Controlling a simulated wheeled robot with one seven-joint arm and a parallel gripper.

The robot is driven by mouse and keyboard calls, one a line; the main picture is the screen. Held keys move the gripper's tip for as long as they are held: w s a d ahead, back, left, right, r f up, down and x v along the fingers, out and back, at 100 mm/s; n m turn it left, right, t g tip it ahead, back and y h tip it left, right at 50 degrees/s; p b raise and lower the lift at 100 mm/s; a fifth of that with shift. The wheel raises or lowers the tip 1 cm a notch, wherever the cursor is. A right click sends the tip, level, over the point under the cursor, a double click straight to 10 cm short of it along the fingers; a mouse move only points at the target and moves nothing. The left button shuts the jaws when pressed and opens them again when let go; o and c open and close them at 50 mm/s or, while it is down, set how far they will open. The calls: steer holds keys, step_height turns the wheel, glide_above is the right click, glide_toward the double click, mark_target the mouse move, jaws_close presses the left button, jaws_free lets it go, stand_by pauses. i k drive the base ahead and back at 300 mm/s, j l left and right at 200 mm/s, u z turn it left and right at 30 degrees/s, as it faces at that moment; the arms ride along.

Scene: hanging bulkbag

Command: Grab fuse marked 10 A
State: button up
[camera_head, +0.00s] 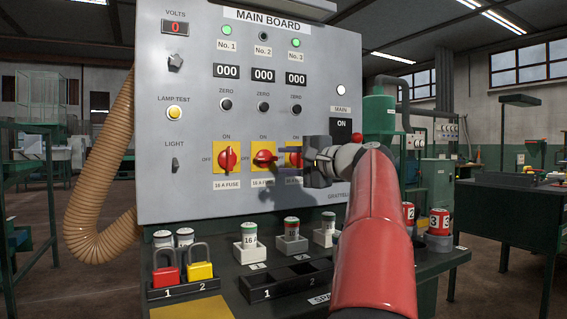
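The left fuse (250,235) has a green band and reads about 16 A. The middle fuse (292,228) has a green top and a darker reddish label too small to read surely.
The grey main board (190,115) stands close behind my gripper. A black two-slot tray (268,293) lies in front of the fuses. Red (166,275) and yellow (200,271) padlocks sit at the left. Red numbered cylinders (440,222) stand at the right.

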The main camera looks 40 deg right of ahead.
mark_target(292, 233)
steer(key=k+l, duration=0.1)
steer(key=k, duration=0.4)
steer(key=k+l, duration=0.1)
steer(key=k, duration=0.4)
